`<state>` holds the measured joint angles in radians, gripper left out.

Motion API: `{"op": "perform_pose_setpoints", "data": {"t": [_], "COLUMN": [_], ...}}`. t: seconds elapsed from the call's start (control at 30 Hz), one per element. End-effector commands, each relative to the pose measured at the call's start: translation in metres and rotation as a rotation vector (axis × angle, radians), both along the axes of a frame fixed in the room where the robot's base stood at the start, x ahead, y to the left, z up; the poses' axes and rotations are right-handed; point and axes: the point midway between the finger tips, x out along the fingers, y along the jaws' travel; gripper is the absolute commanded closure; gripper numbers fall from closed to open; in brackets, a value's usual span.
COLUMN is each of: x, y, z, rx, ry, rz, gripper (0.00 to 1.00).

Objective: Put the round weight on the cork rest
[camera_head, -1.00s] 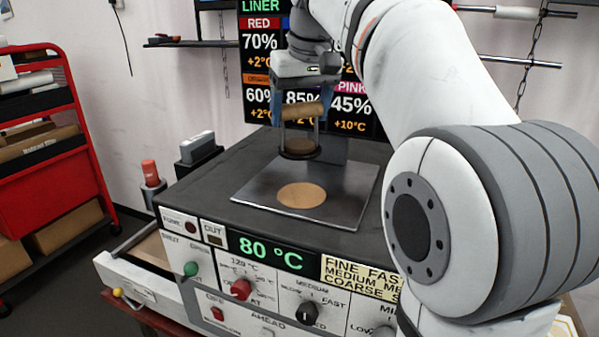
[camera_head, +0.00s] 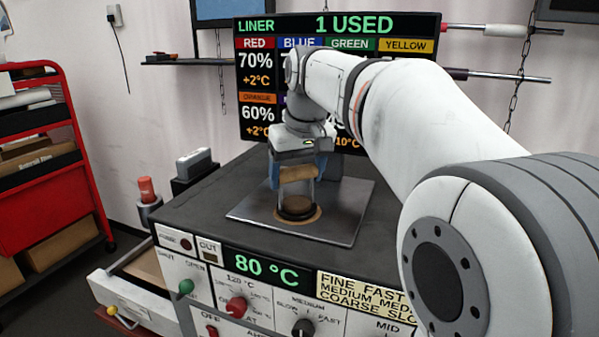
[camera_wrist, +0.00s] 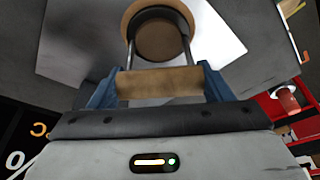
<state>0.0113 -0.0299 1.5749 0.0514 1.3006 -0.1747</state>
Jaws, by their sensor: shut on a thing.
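The round weight (camera_head: 297,206) is a dark-rimmed disc with a brown top, metal side rods and a wooden handle bar (camera_head: 297,173). My gripper (camera_head: 298,176) has its blue fingers shut on the handle from above, with the weight hanging upright below. The cork rest (camera_head: 300,221) is a flat tan disc on a grey metal plate (camera_head: 250,207). The weight is over the cork, whose edge shows around it. In the wrist view the weight (camera_wrist: 160,38) covers most of the cork (camera_wrist: 131,12). I cannot tell whether they touch.
The plate lies on a dark-topped machine (camera_head: 205,205) with a front control panel showing 80 °C. A grey device (camera_head: 194,163) and a red-topped cylinder (camera_head: 147,190) stand at the left. A red cart (camera_head: 60,150) is further left. A display (camera_head: 335,27) hangs behind.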

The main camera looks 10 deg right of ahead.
Motion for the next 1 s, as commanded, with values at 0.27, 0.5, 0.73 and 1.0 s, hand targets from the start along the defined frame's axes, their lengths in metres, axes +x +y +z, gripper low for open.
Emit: {"op": "perform_pose_setpoints", "data": {"t": [0.27,0.5,0.73,1.0], "x": [0.000,0.000,0.000,-0.012], "y": [0.000,0.000,0.000,-0.003], "z": [-0.003,-0.003,0.002,0.044], "rx": [0.000,0.000,0.000,0.000], "ry": [0.000,0.000,0.000,-0.006], "rz": [0.000,-0.001,-0.001,-0.001], "gripper": [0.19,0.06,0.06,0.06]}}
